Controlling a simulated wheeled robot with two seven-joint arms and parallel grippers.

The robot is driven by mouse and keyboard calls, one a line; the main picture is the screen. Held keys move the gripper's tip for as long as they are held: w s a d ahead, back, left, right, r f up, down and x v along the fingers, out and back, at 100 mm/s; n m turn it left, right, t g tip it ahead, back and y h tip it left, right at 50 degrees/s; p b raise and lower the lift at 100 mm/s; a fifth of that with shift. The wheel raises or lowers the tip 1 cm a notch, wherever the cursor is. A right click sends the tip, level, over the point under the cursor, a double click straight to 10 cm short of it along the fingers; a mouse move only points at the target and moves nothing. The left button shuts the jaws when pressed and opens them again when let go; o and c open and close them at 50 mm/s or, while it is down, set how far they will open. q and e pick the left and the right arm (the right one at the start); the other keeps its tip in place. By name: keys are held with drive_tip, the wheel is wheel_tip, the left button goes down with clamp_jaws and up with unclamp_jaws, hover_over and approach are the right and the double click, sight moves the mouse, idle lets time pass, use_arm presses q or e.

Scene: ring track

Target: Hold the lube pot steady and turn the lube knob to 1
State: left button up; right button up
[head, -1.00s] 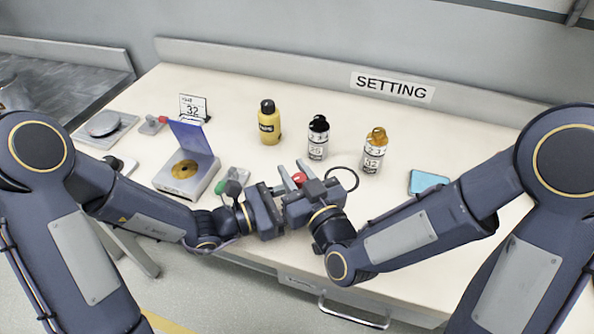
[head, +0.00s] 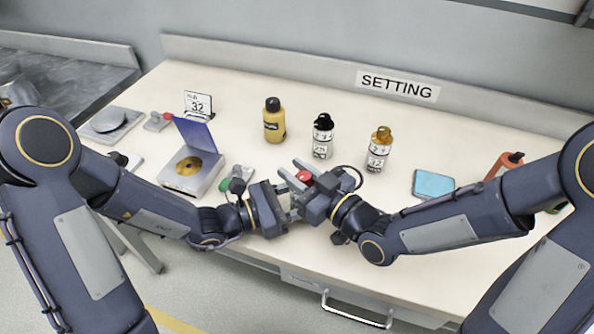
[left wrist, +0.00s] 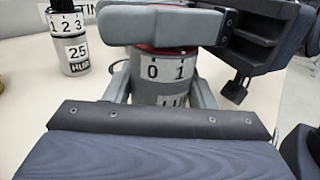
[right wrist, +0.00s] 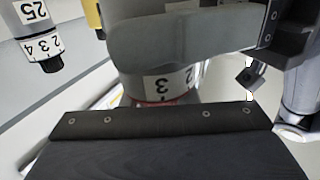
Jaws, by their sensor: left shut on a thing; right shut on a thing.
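My left gripper (head: 289,208) is shut on the pot's body, with a finger on either side. The red lube knob (head: 303,176) is on top; only a thin red edge shows in the left wrist view (left wrist: 165,48). My right gripper (head: 300,172) is shut on the knob, just above my left gripper. The knob's pointer is hidden, so its setting cannot be read.
Behind stand a yellow bottle (head: 273,122), a black-capped bottle (head: 322,138) and a gold-capped bottle (head: 379,150). A blue-lidded box (head: 187,175) and number card (head: 198,104) are left. A blue pad (head: 433,185) and orange object (head: 503,165) are right, partly near my right arm.

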sight(310, 183)
drive_tip(key=o, duration=1)
drive_tip(key=shift+s+d, duration=0.1)
drive_tip(key=v, duration=0.7)
drive_tip(key=shift+d, duration=0.15)
